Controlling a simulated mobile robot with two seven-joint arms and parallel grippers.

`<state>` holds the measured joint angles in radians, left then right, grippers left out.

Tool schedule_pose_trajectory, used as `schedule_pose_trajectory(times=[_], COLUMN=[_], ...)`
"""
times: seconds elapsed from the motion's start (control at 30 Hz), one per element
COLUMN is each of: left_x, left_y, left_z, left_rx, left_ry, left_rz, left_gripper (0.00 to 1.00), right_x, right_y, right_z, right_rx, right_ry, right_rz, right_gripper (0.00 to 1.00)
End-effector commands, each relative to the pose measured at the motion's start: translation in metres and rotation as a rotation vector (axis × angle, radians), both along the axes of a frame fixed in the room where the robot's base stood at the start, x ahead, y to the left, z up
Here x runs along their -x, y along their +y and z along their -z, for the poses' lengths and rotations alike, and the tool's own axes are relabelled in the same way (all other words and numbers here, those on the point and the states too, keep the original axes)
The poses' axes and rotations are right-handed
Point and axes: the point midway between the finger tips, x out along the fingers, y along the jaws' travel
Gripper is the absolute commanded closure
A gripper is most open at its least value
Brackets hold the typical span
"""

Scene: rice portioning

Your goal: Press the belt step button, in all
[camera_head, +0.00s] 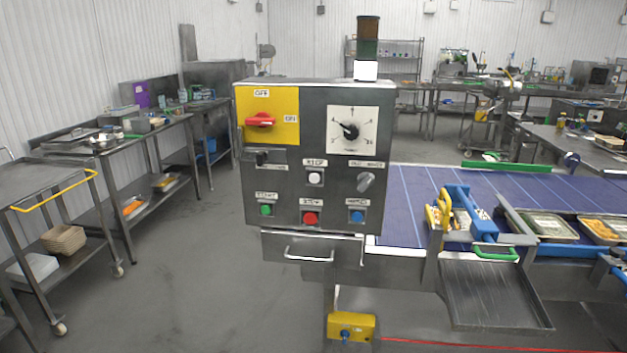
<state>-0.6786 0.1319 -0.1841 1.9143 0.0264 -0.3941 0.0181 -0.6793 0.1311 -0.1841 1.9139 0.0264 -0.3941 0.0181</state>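A grey control panel (270,185) stands upright in the middle of the head view. It has a white round button (315,178) in its centre, under a small label that looks like STEP but is hard to read. Below are a green button (266,210) at left, a red button (310,218) in the middle and a blue button (357,216) at right. A red rotary switch (262,120) sits on a yellow plate, and a black dial (350,130) on a white plate. The blue conveyor belt (405,205) runs off to the right behind the panel. Neither of my grippers shows.
A signal lamp (368,45) stands on the panel. A handle (308,256) and a yellow box (352,326) are below it. A metal tray (493,292) juts out at right. Filled food trays (550,227) are at the right. A steel cart (40,188) stands left; floor between is clear.

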Motion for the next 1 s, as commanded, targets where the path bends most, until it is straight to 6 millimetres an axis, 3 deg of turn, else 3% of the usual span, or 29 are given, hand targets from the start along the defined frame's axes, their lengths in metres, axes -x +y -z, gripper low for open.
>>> schedule_pose_trajectory(times=[0.07, 0.4, 1.0], left_x=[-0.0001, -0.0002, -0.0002], left_y=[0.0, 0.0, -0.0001], left_z=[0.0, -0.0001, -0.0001], left_rx=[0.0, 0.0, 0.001], left_ry=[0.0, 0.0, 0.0], left_rz=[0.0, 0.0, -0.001], left_gripper=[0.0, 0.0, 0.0], right_x=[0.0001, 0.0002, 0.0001], right_y=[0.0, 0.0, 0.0], right_z=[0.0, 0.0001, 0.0], right_rx=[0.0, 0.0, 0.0], right_ry=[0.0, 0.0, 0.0], right_rz=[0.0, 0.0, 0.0], right_gripper=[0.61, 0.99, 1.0])
